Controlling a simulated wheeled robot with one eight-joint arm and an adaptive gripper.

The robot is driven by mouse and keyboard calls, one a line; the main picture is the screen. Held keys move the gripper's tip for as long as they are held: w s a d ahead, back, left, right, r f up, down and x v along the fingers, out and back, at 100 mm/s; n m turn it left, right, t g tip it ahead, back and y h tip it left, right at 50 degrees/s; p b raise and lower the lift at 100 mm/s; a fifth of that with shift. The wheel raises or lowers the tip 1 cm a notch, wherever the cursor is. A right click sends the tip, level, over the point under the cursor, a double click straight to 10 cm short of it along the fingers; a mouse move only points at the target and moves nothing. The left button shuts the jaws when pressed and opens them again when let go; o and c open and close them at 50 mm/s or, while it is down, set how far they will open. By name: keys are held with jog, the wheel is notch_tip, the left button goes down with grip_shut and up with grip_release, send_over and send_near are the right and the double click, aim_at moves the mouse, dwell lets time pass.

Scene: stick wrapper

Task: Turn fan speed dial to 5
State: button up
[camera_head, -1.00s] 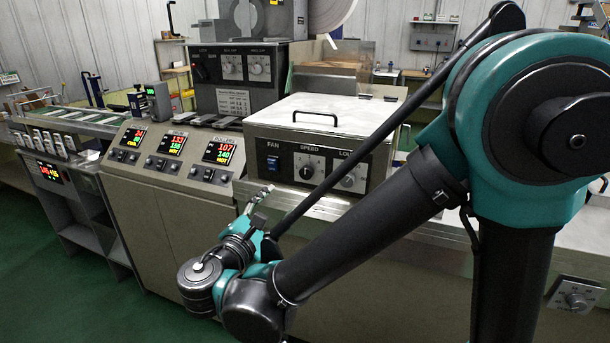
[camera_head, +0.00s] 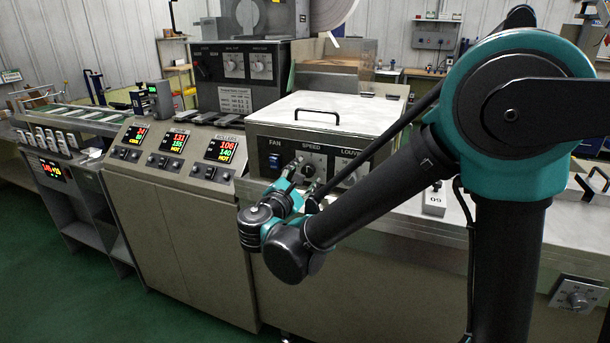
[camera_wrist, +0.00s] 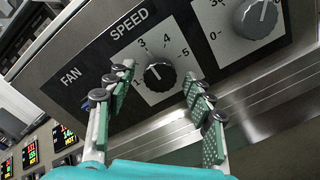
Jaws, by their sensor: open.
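The fan speed dial (camera_wrist: 160,76) is a black round knob on a white plate under the word SPEED. In the wrist view its white pointer mark faces up and slightly left, nearest the 3; the 5 is to the right. The dial also shows in the head view (camera_head: 309,168), partly covered by my fingers. My gripper (camera_wrist: 158,73) is open, one finger on each side of the dial, with gaps visible between fingers and knob. Whether the fingertips reach the knob's depth is unclear. In the head view my gripper (camera_head: 304,174) is in front of the panel.
A similar louver dial (camera_wrist: 256,17) is to the right of the speed dial. A blue fan switch (camera_head: 274,161) is to its left. A metal ledge (camera_wrist: 225,90) runs below the panel. Lit displays (camera_head: 221,150) stand farther left.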

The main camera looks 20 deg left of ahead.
jog(key=c, duration=1.2)
jog(key=shift+o, duration=0.2)
jog(key=shift+m, duration=0.3)
jog(key=m, duration=0.8)
jog(key=shift+m, duration=0.4)
jog(key=m, duration=0.4)
jog(key=shift+m, duration=2)
jog(key=shift+y, duration=0.3)
